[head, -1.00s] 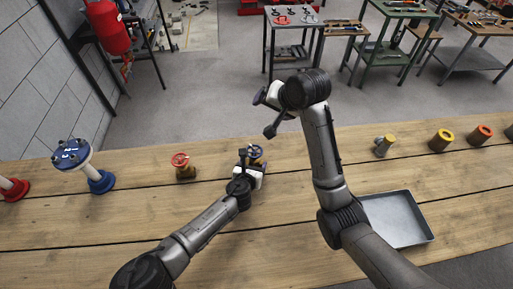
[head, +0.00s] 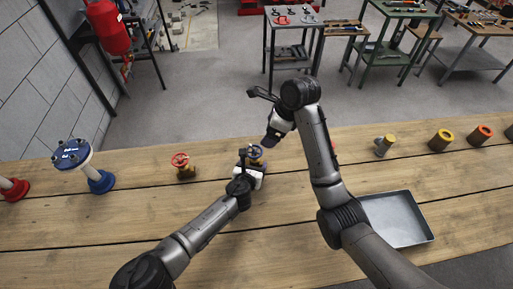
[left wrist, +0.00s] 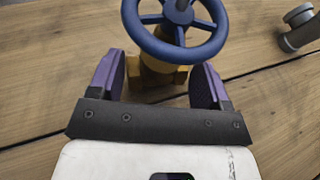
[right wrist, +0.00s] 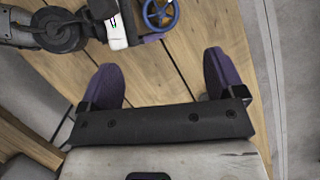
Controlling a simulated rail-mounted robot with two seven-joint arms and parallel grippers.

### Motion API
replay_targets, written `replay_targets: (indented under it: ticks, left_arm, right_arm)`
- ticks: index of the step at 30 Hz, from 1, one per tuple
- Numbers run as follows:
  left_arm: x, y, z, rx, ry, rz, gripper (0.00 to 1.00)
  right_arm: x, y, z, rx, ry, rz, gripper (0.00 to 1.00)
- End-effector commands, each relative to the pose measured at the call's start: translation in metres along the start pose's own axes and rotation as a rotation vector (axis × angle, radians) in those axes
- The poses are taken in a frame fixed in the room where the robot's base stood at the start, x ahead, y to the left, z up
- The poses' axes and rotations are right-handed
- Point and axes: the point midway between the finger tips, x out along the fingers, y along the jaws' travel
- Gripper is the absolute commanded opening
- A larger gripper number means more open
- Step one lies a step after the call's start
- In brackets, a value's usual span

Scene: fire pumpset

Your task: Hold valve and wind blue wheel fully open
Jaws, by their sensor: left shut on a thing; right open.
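The brass valve (left wrist: 160,78) with the blue wheel (left wrist: 174,53) stands upright on the bench. The blue wheel also shows in the head view (head: 256,153) and at the top of the right wrist view (right wrist: 174,17). My left gripper (left wrist: 160,66) is shut on the valve's brass body below the wheel, one purple finger on each side. It shows low against the valve in the head view (head: 250,170). My right gripper (right wrist: 160,68) is open and empty, its fingers wide apart. In the head view it (head: 271,140) hangs just right of the wheel, apart from it.
A valve with a red wheel (head: 181,160) stands left of the held valve. A blue-flanged pipe piece (head: 72,154) is farther left. Several brass and grey fittings (head: 441,140) line the right back. A grey tray (head: 412,222) lies right of my right arm. The bench middle front is clear.

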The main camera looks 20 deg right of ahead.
Motion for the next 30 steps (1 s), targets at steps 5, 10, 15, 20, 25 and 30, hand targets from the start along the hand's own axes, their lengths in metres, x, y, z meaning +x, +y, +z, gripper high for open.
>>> replay_targets:
  ticks: [5,10,15,20,25,30]
  left_arm:
    - [0.0,0.0,0.002,0.0,-0.002,-0.001,0.26]
    - [0.0,0.0,0.002,0.0,-0.002,-0.001,0.26]
    - [0.0,0.0,0.002,0.0,-0.002,-0.001,0.26]
    - [0.0,0.0,0.002,0.0,-0.002,-0.001,0.26]
    - [0.0,0.0,0.002,0.0,-0.002,-0.001,0.26]
    - [0.0,0.0,0.002,0.0,-0.002,-0.001,0.26]
  right_arm:
    - [0.005,0.0,0.0,0.062,0.0,0.0,0.88]
    - [0.027,0.001,0.0,0.07,0.0,0.003,0.88]
    - [0.057,0.0,0.0,0.069,0.002,0.001,0.88]
    - [0.083,0.0,0.0,0.068,0.001,0.001,0.88]
    - [0.104,0.0,0.0,0.068,0.001,0.0,0.88]
    - [0.116,0.0,0.0,0.068,0.0,0.0,0.88]
